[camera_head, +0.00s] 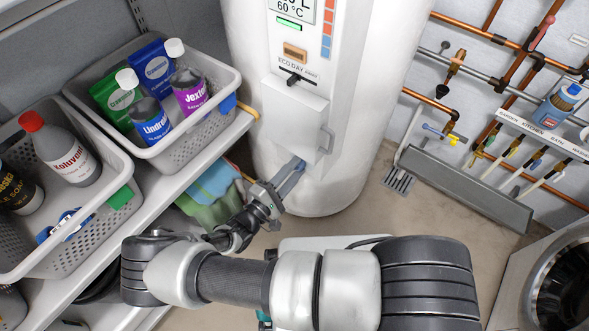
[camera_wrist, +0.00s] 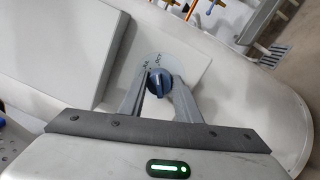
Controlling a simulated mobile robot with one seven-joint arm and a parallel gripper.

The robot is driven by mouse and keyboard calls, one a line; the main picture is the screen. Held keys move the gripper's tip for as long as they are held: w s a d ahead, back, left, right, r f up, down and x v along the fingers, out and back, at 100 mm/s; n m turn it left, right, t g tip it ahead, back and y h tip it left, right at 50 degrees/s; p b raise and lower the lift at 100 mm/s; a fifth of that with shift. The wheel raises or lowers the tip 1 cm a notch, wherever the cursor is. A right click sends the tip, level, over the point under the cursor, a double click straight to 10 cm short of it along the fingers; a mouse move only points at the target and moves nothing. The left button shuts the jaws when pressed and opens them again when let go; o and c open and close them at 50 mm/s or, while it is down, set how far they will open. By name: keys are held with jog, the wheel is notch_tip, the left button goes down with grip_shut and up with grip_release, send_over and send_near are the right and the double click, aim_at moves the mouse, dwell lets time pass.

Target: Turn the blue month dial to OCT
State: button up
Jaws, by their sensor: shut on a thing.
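The blue month dial (camera_wrist: 159,82) shows in the wrist view as a small blue-grey knob on a pale round plate with faint lettering. In the head view my gripper (camera_head: 297,165) reaches the lower front of the white tank (camera_head: 350,120), just below a white cover (camera_head: 294,112). The dial is hidden there behind the fingers.
A shelf on the left holds two grey baskets (camera_head: 225,112) with bottles and packets. A cloth (camera_head: 212,190) lies below the shelf's edge. Copper pipes and valves line the right wall, above a long grey trough (camera_head: 470,185). A round-doored machine (camera_head: 562,285) stands at the lower right.

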jog(key=shift+m, duration=0.4)
jog(key=o, duration=1.1)
jog(key=shift+c, duration=0.2)
jog(key=shift+s+a, duration=0.1)
jog(key=v, duration=1.7)
jog(key=shift+p, duration=0.35)
jog(key=shift+s+a, duration=0.1)
jog(key=shift+s, duration=0.05)
